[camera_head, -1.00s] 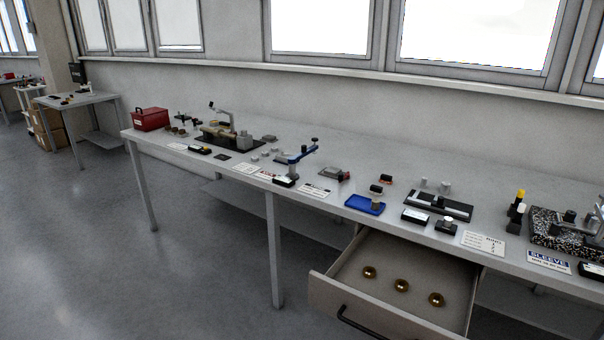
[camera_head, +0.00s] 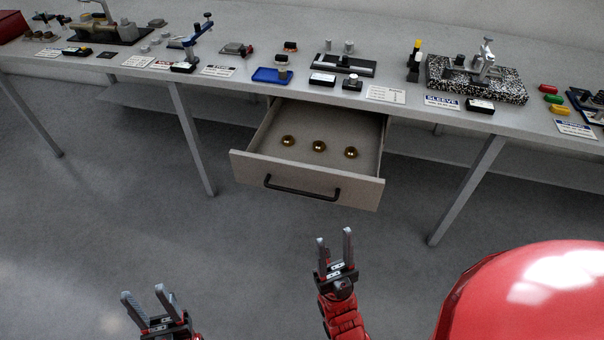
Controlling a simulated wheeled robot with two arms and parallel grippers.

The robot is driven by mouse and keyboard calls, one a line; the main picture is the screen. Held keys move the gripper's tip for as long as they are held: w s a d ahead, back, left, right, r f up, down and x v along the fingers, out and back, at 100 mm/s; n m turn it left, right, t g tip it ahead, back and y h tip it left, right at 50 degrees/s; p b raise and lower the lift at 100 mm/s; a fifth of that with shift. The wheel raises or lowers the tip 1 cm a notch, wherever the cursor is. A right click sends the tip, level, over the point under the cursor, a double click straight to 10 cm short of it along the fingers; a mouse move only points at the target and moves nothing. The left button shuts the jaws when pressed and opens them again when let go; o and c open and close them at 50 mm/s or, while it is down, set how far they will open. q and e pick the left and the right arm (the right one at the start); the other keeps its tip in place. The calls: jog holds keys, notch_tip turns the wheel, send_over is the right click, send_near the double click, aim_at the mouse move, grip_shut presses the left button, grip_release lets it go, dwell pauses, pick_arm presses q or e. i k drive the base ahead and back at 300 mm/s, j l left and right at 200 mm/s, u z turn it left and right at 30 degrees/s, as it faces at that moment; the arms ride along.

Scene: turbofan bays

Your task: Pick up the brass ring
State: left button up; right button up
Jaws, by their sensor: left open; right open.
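Three small round brass pieces lie in a row, apart from each other, in the open drawer (camera_head: 262,157) under the bench: a left one (camera_head: 288,141), a middle one (camera_head: 319,146) and a right one (camera_head: 351,153). They look alike, and I cannot tell at this size which is a ring. My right gripper (camera_head: 334,237) is open and empty, in front of the drawer and below its handle in the picture. My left gripper (camera_head: 143,291) is open and empty at the lower left, well away from the drawer.
The drawer's dark handle (camera_head: 302,188) faces me. The bench (camera_head: 225,84) above holds a blue tray (camera_head: 272,75), a black rail fixture (camera_head: 344,66) and a speckled plate (camera_head: 508,90). Bench legs (camera_head: 192,138) stand either side of the drawer. The floor before it is clear.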

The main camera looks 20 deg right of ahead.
aim_at(349, 149)
jog(key=i+l+z, duration=0.2)
jog(key=l, duration=0.3)
jog(key=i+l+z, duration=0.2)
jog(key=l, duration=0.25)
jog(key=i+l+z, duration=0.25)
jog(key=i+l, duration=0.1)
jog(key=l, duration=0.1)
